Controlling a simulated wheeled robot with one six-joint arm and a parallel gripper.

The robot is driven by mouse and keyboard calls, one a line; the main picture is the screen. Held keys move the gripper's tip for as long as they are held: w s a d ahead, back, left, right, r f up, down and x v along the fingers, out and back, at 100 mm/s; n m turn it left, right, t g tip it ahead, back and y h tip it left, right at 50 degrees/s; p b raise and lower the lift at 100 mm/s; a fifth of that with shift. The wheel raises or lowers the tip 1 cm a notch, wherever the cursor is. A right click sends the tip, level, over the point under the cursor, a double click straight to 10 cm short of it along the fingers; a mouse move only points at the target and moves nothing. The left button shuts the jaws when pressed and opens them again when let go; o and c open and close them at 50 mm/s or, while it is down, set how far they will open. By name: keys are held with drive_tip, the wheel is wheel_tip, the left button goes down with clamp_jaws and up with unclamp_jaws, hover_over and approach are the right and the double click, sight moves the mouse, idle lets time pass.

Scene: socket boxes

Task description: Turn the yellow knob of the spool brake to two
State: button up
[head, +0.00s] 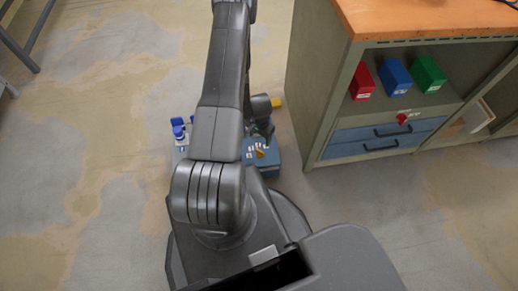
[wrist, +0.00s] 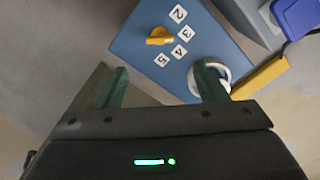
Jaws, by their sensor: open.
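The yellow knob (wrist: 160,37) sits on the blue face of a box (wrist: 130,45). Labels 2 (wrist: 178,13), 3 (wrist: 186,34), 4 (wrist: 179,51) and 5 (wrist: 162,60) curve around its right and lower side in the wrist view. The knob's bar lies roughly sideways, its right end towards the 3. My gripper (wrist: 162,70) is open and empty, its green fingers apart, below the knob in the picture. In the head view the knob (head: 260,153) and blue box (head: 268,169) show small beside my arm, which hides part of the box.
A white ring (wrist: 222,71) is partly behind the right finger. A yellow bar (wrist: 260,78) and a blue part (wrist: 298,17) are further right. A cabinet (head: 310,110) with red, blue and green bins stands right of the box. Open floor (head: 90,150) lies left.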

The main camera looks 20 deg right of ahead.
sight(260, 151)
wheel_tip(260, 151, down, 12)
drive_tip(key=b, duration=0.4)
drive_tip(key=shift+r+b, duration=0.2)
drive_tip(key=shift+b, duration=0.1)
drive_tip(key=shift+c, duration=0.3)
drive_tip(key=c, duration=0.9)
